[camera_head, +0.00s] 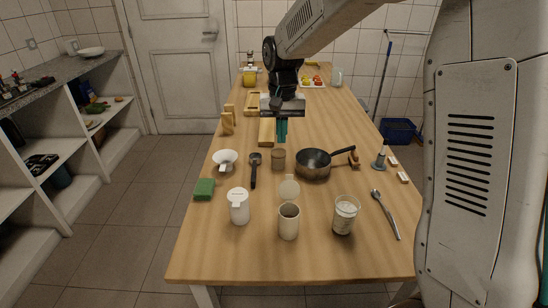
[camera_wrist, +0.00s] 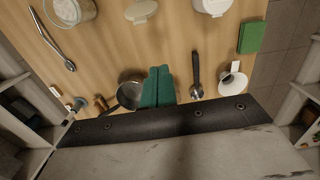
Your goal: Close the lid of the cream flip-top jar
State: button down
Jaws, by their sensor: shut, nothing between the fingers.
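The cream flip-top jar (camera_head: 289,225) stands upright near the front of the wooden table. Its round lid (camera_head: 289,190) is open, standing up at the far side of the jar's mouth. In the wrist view the lid (camera_wrist: 140,11) shows at the top edge, and the jar body is mostly cut off. My gripper (camera_head: 282,138) is above the table, beyond the jar and apart from it. Its teal fingers (camera_wrist: 158,86) are shut together with nothing between them, pointing down.
A white lidded canister (camera_head: 239,207) stands left of the jar, and a glass with pale contents (camera_head: 345,215) stands right. A green sponge (camera_head: 204,189) is at the left edge.

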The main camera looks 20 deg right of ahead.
aim_at(290, 188)
jog(key=s+f, duration=0.4)
jog(key=f, duration=0.4)
jog(key=shift+d+f, duration=0.2)
jog(key=shift+d, duration=0.2)
jog(key=shift+s+r+t, duration=0.15)
jog(key=shift+s+t, duration=0.05)
jog(key=shift+t, duration=0.2)
